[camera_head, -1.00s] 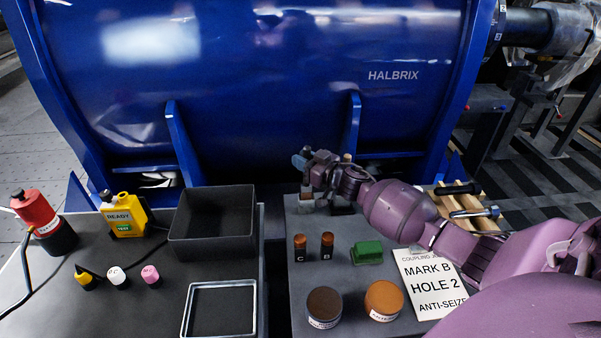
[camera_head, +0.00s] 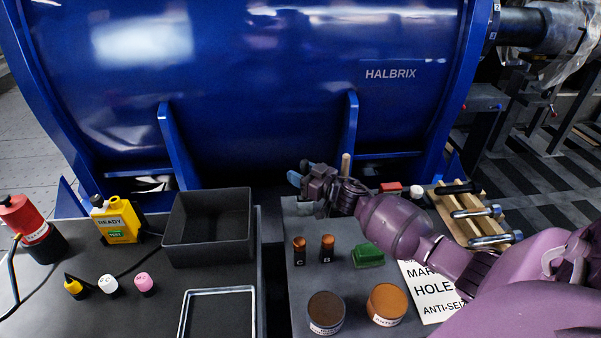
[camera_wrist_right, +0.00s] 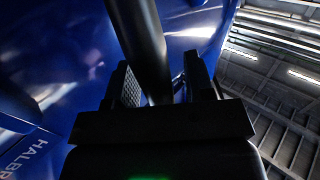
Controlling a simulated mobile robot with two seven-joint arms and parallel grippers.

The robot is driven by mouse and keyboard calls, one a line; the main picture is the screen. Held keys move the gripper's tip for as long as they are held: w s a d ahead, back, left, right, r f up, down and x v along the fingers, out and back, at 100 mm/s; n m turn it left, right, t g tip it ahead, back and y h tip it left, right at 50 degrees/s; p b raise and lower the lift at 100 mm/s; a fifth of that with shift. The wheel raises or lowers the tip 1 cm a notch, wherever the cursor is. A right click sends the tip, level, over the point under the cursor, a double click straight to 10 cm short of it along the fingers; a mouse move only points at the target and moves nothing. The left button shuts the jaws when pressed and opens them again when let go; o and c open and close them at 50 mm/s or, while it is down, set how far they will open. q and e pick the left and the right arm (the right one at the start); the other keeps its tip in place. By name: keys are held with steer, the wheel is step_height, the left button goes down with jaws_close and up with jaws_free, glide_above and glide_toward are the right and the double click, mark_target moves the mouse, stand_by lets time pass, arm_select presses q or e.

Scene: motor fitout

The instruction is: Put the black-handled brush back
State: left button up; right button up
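My right gripper (camera_head: 299,175) is at the far left corner of the right-hand bench, in front of the blue drum. In the right wrist view a thick black rod, seemingly the handle of the black-handled brush (camera_wrist_right: 140,40), runs between the two finger pads (camera_wrist_right: 160,88). It lies close to the left pad, and a narrow gap seems to show on its right. I cannot tell whether the pads press on it. Its bristle end is hidden. A tan wooden handle (camera_head: 346,166) stands upright behind my right wrist. My left gripper is not in view.
The right-hand bench (camera_head: 285,275) holds two small brown-capped bottles (camera_head: 328,247), a green block (camera_head: 368,255), two round tins (camera_head: 387,303) and a marked card (camera_head: 430,295). A wooden rack with bolts (camera_head: 475,220) is on the right. A dark open bin (camera_head: 210,250) stands on the left bench.

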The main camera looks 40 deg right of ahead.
steer(key=p+v, duration=0.2)
steer(key=v, duration=1)
stand_by(0.4)
